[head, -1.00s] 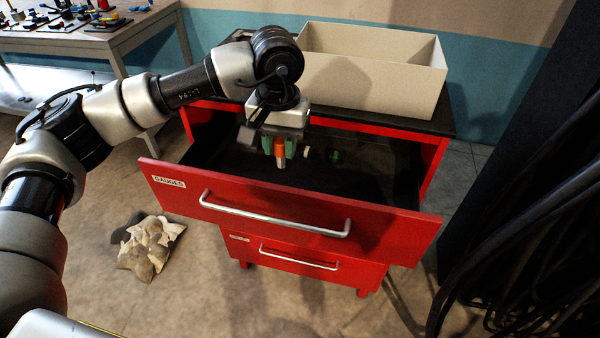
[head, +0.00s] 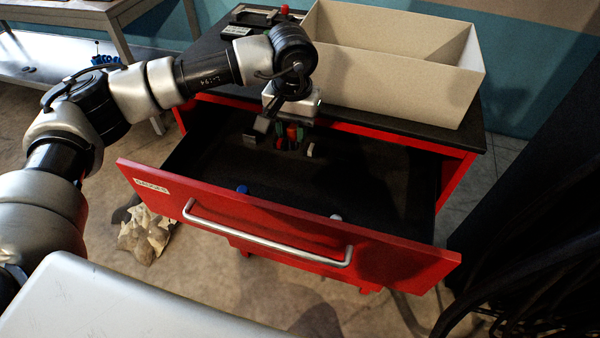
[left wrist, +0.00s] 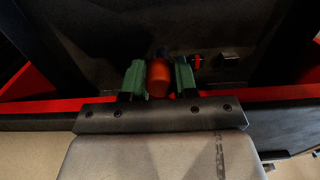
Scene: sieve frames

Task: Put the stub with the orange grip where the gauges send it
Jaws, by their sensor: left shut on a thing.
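The red drawer (head: 270,210) with a label at its front left is open. My left gripper (head: 291,138) is over the rear part of the drawer, shut on the stub with the orange grip (left wrist: 158,78). Its green fingers flank the orange grip in the left wrist view. The stub's lower end is hidden there, and I cannot tell whether it touches anything. A blue-topped piece (head: 242,189) and a pale-topped piece (head: 336,217) show just behind the drawer front. A red piece (left wrist: 196,61) and a small dark block (left wrist: 229,56) lie beyond the gripper in the wrist view.
A dark device with a red knob (head: 284,10) sits at the back left of the top. Thick black cables (head: 540,260) hang at the right. A crumpled cloth (head: 146,236) lies on the floor.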

